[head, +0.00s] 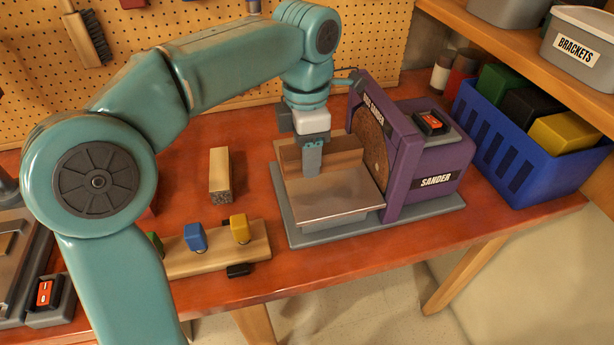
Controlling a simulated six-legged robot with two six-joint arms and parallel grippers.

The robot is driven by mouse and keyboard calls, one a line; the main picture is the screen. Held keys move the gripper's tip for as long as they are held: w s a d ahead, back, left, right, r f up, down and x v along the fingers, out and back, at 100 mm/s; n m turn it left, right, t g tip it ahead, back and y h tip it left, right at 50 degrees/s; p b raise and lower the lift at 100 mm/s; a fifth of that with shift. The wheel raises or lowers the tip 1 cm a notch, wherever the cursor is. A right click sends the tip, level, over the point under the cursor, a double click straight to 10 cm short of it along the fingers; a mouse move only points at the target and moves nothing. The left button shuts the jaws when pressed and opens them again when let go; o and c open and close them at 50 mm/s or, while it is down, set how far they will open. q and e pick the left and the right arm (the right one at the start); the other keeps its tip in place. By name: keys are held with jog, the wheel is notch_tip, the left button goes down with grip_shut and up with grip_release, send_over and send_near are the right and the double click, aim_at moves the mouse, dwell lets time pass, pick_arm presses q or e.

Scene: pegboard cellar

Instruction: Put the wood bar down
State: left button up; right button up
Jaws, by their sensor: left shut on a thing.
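My left gripper (312,170) comes down from above over the sander's work table. It is shut on the wood bar (341,157), a light brown bar that shows on both sides of the fingers. The bar is at the back of the grey work table (335,198), its right end close to the brown sanding disc (371,145). Whether the bar touches the table or the disc I cannot tell. The sander (403,170) is purple with a red switch (432,122) on top. My right gripper is not in view.
A wooden block (220,168) with a grey end lies left of the sander. A wooden rack (215,256) with blue and yellow pieces is at the bench's front. A blue crate (520,150) stands at right, below a shelf. Bare red bench top (185,185) shows around the block.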

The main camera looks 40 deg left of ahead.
aim_at(306, 186)
pick_arm(q)
jog(key=shift+f+b, duration=0.35)
jog(key=shift+f, duration=1.95)
jog(key=shift+f, duration=0.2)
jog(key=o, duration=1.3)
jog(key=shift+r, duration=0.15)
jog(key=shift+r, duration=0.4)
notch_tip(306, 186, up, 11)
jog(key=p, duration=0.3)
jog(key=shift+r, duration=0.2)
